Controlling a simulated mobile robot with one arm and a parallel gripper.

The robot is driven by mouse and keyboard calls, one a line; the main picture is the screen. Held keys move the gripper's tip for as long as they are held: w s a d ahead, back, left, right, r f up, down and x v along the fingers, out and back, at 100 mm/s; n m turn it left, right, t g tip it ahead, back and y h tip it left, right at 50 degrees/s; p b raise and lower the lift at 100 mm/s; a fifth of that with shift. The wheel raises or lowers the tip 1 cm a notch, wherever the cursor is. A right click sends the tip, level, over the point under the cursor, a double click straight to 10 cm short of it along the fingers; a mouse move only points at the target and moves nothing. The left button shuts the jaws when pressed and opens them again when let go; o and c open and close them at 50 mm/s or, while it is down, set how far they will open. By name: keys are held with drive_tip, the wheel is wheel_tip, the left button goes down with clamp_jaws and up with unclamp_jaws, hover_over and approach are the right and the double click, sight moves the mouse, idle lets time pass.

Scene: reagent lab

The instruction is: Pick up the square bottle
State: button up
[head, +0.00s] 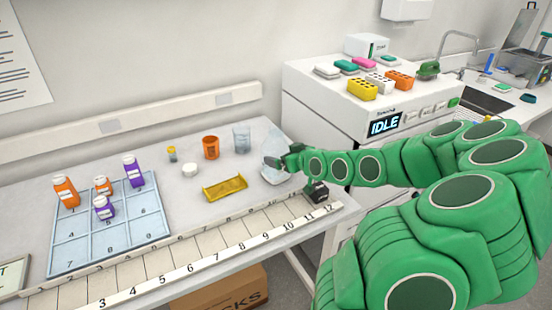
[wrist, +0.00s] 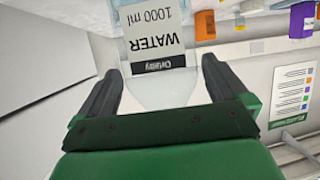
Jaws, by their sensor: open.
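The square bottle (wrist: 150,25) is clear, with a white label reading "WATER 1000 ml" that appears upside down in the wrist view. In the head view it is a pale clear bottle (head: 272,142) with a tapering top, near the right end of the bench. My gripper (head: 279,161) is at it, partly covering it. In the wrist view my gripper (wrist: 161,70) is open, with one dark finger on each side of the bottle's narrowing part. Gaps show beside both fingers, and I cannot tell whether either touches. The bottle's base is out of the wrist view.
A blue numbered tray (head: 112,238) with orange and purple bottles lies on the left. A white machine (head: 340,113) is behind my arm. A small dark block (head: 316,192) sits near the front.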

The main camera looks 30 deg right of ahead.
drive_tip(key=shift+x, duration=2.25)
drive_tip(key=shift+f, duration=0.1)
drive_tip(key=shift+c, duration=0.5)
drive_tip(key=c, duration=0.9)
